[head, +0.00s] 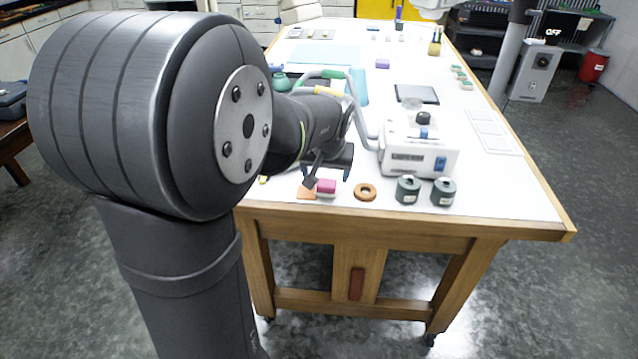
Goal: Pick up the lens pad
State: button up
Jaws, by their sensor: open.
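My gripper (328,176) is open at the near left edge of the white-topped table (480,205), its dark fingers spread and pointing down. A small pink block with a pale lower part (326,187) sits just below and between the fingers. A flat orange piece (306,194) lies beside it to the left, partly behind the left finger. I cannot tell for certain which of these is the lens pad. Whether the fingers touch either one is also unclear. My arm hides part of the table behind the gripper.
A brown ring (365,192) lies to the right. Two dark cylinders (408,190) (443,191) stand near the front edge. A white machine (418,152) with a grey tube stands behind them. A dark flat plate (416,94) lies farther back. The table's right front corner is clear.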

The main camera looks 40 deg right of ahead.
aim_at(327, 183)
jog(key=shift+s+d+x, duration=0.1)
jog(key=shift+x, duration=1.6)
jog(key=shift+s+d+x, duration=0.1)
jog(key=shift+d+x, duration=0.05)
jog(key=shift+x, duration=1.55)
jog(key=c, duration=1.1)
jog(key=shift+r, duration=0.45)
notch_tip(327, 183, up, 4)
jog(key=shift+s+f, duration=0.1)
jog(key=shift+s, duration=0.1)
jog(key=s+r, duration=0.2)
jog(key=s, duration=0.1)
jog(key=s+d+r, duration=0.1)
jog(key=s+r, duration=0.1)
jog(key=s, duration=0.2)
jog(key=s+r, duration=0.2)
jog(key=s, duration=0.2)
jog(key=shift+s+d+r, duration=0.1)
jog(key=shift+d+r, duration=0.1)
jog(key=shift+d, duration=0.15)
